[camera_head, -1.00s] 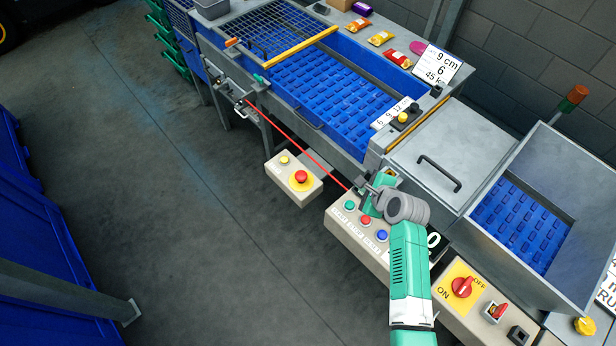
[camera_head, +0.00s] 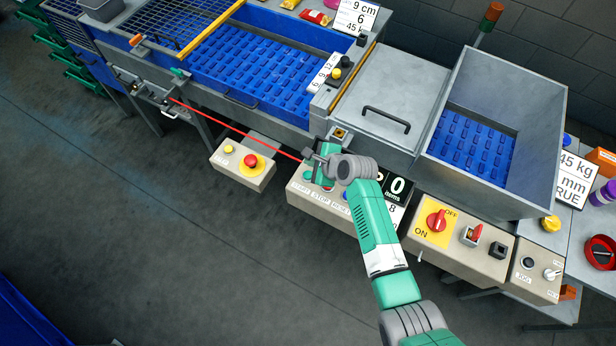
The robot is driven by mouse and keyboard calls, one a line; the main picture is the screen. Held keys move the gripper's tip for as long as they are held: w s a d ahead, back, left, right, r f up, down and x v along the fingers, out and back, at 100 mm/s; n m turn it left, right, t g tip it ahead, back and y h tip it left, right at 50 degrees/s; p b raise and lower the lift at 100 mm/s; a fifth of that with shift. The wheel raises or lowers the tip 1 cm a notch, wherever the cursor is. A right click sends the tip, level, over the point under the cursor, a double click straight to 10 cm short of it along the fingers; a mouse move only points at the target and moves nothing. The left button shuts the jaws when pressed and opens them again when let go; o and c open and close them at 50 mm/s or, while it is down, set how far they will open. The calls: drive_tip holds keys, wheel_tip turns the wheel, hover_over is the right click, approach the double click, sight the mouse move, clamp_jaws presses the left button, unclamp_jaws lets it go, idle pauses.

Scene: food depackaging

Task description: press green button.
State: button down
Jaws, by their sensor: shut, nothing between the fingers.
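The green button (camera_head: 308,175) is on the top of a beige control box (camera_head: 310,200), left of a red button (camera_head: 328,187) and a blue one. It is partly hidden by my arm's end. My gripper (camera_head: 308,156) is small and dark in the head view, over the back left part of this box, just behind the green button in the picture. It looks shut and empty. I cannot tell its height above the button or whether it touches the box.
A smaller box with a red emergency button (camera_head: 249,161) and a yellow button (camera_head: 229,150) stands to the left. A red on/off switch (camera_head: 436,220) is to the right. The blue conveyor (camera_head: 270,75) and grey hood (camera_head: 400,85) lie behind. The floor in front is open.

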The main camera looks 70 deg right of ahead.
drive_tip(key=b, duration=0.3)
hover_over(305, 171)
drive_tip(key=s+a, duration=0.1)
drive_tip(key=s, duration=0.2)
drive_tip(key=f, duration=0.4)
drive_tip(key=shift+w+f, duration=0.2)
drive_tip(key=shift+w, duration=0.05)
drive_tip(key=shift+f+b, duration=0.3)
drive_tip(key=shift+f, duration=0.2)
idle(0.5)
drive_tip(key=shift+f, duration=0.4)
drive_tip(key=shift+f+b, duration=0.5)
drive_tip(key=shift+f, duration=0.05)
idle(0.5)
drive_tip(key=shift+r, duration=0.15)
drive_tip(key=shift+r+p, duration=0.8)
drive_tip(key=shift+p, duration=0.25)
